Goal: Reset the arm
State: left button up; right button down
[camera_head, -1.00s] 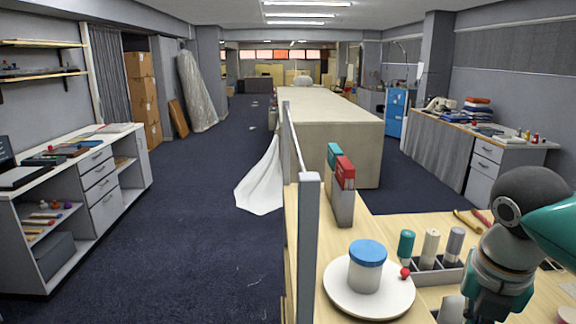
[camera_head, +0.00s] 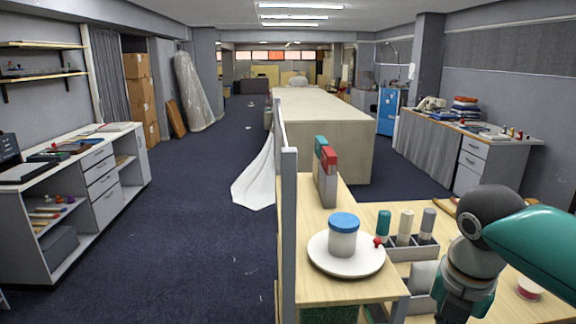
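My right arm (camera_head: 490,220), teal and dark grey, comes in from the right and bends down over the near wooden desk (camera_head: 375,290). Its lower part runs out of the bottom of the picture, so the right gripper is not visible. My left arm and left gripper are not in view. A small red ball (camera_head: 378,242) is at the plate's right rim.
Beside my arm is a grey organizer (camera_head: 410,253) holding upright cylinders. Red and teal binders (camera_head: 327,165) stand behind the plate. A grey partition (camera_head: 288,225) borders the desk's left side. Open blue carpet (camera_head: 190,235) lies left, with white cloth (camera_head: 257,180) beyond.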

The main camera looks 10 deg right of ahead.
jog(key=w+a+f+m+y, duration=0.1)
jog(key=a+f+m, duration=0.3)
jog(key=f, duration=0.6)
jog(key=w+a+f+m+g+y, duration=0.15)
jog(key=a+f+m, duration=0.25)
jog(key=f, duration=0.5)
jog(key=w+a+f+m+y, duration=0.2)
jog(key=a+f+m, duration=0.25)
jog(key=f, duration=0.55)
jog(key=s+a+f+m, duration=0.2)
jog(key=s+f+m, duration=0.4)
jog(key=f+m, duration=0.2)
jog(key=s+a+f+m, duration=0.3)
jog(key=s+f+m, duration=0.4)
jog(key=f+m, duration=0.1)
jog(key=shift+s+a+f+y, duration=0.2)
jog(key=shift+a+f+y, duration=0.05)
jog(key=shift+f+y, duration=0.2)
